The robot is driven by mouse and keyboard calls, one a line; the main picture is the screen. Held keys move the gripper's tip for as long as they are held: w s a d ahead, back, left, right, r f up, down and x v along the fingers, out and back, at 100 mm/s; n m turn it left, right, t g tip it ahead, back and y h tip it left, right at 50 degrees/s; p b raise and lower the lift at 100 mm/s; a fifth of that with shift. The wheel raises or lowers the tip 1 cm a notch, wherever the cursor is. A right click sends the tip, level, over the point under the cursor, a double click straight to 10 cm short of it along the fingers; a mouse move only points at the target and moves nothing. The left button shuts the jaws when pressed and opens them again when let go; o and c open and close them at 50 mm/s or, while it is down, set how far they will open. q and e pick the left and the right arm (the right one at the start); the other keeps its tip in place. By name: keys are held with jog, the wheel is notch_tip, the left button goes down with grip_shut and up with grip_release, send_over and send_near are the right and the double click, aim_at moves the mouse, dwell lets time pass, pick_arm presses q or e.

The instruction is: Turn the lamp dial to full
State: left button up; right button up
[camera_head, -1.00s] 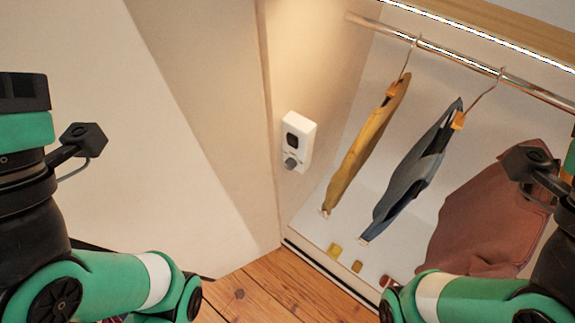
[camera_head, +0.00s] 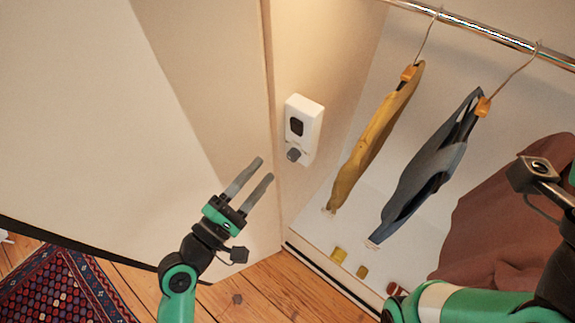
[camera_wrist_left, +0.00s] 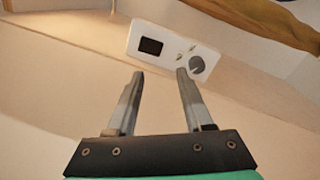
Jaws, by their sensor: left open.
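The lamp control is a white box (camera_head: 309,112) on the wall panel beside the wardrobe opening, with a dark window and a grey dial (camera_head: 293,154) at its lower end. In the left wrist view the box (camera_wrist_left: 163,31) lies beyond the fingertips, and the dial (camera_wrist_left: 197,65) is near the right finger's tip. My left gripper (camera_head: 266,168) is open and empty, its fingers pointing up and right toward the box, apart from the dial as far as I can tell. My right arm (camera_head: 470,300) shows at the lower right; its fingers are out of view.
A yellow garment (camera_head: 372,140), a blue one (camera_head: 428,175) and a brown one (camera_head: 505,220) hang right of the box, under a metal rail (camera_head: 490,33). Small yellow blocks (camera_head: 338,254) lie on the wardrobe floor. A patterned rug (camera_head: 65,290) lies at lower left.

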pick_arm(q)
jog(key=b, duration=0.1)
send_near(291, 159)
jog(key=v, duration=0.3)
jog(key=shift+n+g+y, duration=0.3)
jog(key=shift+n+y, duration=0.1)
jog(key=x, duration=0.7)
jog(key=r+x, duration=0.1)
jog(key=x, duration=0.3)
jog(key=shift+w+d, duration=0.2)
jog(key=shift+d, duration=0.05)
grip_shut()
